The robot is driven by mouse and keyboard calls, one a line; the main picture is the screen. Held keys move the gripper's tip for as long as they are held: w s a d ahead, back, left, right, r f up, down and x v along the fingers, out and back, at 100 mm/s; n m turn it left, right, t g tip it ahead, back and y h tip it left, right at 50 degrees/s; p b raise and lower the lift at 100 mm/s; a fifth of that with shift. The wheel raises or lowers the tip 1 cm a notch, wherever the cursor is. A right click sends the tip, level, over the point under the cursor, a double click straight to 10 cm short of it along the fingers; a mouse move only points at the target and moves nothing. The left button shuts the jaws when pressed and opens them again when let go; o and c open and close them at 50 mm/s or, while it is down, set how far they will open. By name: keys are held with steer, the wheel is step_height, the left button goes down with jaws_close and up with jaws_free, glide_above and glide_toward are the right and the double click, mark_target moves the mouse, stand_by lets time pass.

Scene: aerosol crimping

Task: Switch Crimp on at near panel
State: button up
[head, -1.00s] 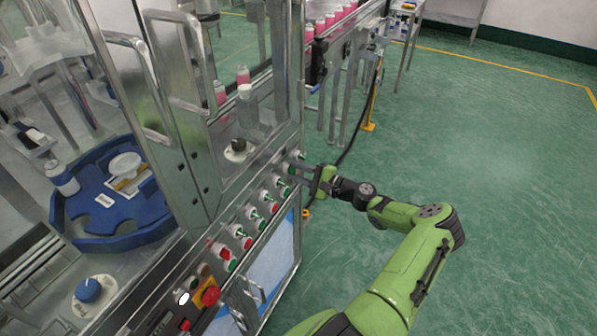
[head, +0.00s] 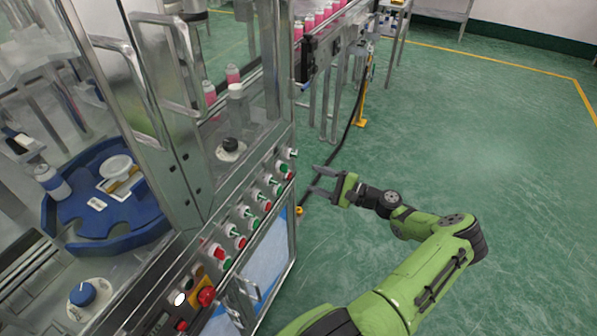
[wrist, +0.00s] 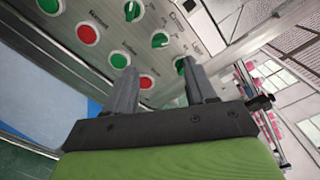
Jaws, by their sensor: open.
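The near panel (head: 250,218) is a slanted strip along the machine's front edge, with green and red round buttons and rotary switches. In the wrist view, green rotary switches with pale pointers (wrist: 160,40) run diagonally beside green and red buttons (wrist: 88,34). The labels are too blurred to tell which switch is Crimp. My gripper (head: 315,180) is open and empty, to the right of the panel's far end and apart from it. In the wrist view its two fingers (wrist: 157,72) point toward the panel and cover part of the lower controls.
A blue turntable (head: 85,215) is behind the machine frame. A conveyor with pink cans (head: 318,20) stands behind. The green floor (head: 480,150) at right is clear.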

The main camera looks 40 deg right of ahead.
steer(key=v, duration=0.6)
steer(key=shift+s, duration=0.35)
steer(key=w+a+r+n+g+p, duration=0.1)
steer(key=w+a+r+n+g, duration=0.15)
steer(key=a+n+g, duration=0.4)
steer(key=w+a+r+n+g, duration=0.2)
steer(key=a+r+g, duration=0.15)
steer(key=a, duration=0.55)
steer(key=w+a+r+n+g+p, duration=0.1)
steer(key=w+a+r+n+g, duration=0.1)
steer(key=a+r+n+g, duration=0.35)
steer(key=s+a+r+n+t+h, duration=0.1)
steer(key=s+a+r+n+h, duration=0.2)
steer(key=s+a+r+h, duration=0.55)
steer(key=s+a+r+n+t+y+p, duration=0.1)
steer(key=s+a+r+n+t+y, duration=0.1)
steer(key=s+a+r, duration=0.3)
steer(key=s+a+n+t, duration=0.1)
steer(key=s, duration=0.3)
steer(key=shift+p, duration=0.3)
